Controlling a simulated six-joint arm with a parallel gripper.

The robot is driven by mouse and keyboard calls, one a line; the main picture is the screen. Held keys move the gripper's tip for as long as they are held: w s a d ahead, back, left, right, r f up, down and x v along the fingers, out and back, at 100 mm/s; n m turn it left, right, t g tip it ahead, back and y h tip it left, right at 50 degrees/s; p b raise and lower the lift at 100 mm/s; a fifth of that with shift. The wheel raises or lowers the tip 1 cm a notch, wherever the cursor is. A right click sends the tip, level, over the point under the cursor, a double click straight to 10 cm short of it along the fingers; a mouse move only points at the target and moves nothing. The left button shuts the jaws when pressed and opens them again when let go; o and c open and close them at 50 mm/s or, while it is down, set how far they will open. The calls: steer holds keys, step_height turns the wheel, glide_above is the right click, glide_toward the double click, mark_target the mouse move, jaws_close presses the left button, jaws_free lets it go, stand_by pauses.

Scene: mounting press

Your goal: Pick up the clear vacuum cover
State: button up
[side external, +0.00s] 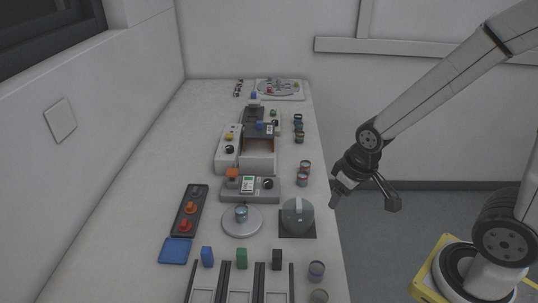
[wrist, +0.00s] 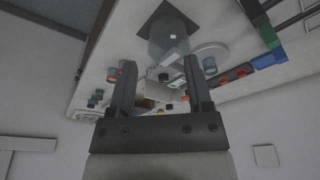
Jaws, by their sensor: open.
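The clear vacuum cover (side external: 298,215) is a see-through dome on a dark square mat (side external: 298,235) near the bench's right edge. In the wrist view the clear cover (wrist: 168,38) shows ahead of the fingers, on its dark mat. My gripper (side external: 366,203) is open and empty, off the bench's right edge and to the right of the cover, apart from it. In the wrist view my gripper's two fingers (wrist: 158,82) stand apart with nothing between them.
A round pale plate (side external: 242,228) with a small blue-topped cup sits left of the cover. A grey device (side external: 250,190) stands behind it. Small jars (side external: 304,172) line the right edge. A blue tray (side external: 175,251) and colored blocks (side external: 242,258) lie in front and left.

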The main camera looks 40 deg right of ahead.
steer(key=shift+w, duration=0.1)
steer(key=n+g, duration=0.3)
steer(key=n, duration=2.4)
glide_above(299, 202)
steer(key=shift+f, duration=0.9)
steer(key=shift+f, duration=1.3)
steer(key=shift+f, duration=0.1)
steer(key=shift+f, duration=2.5)
steer(key=shift+c, duration=0.2)
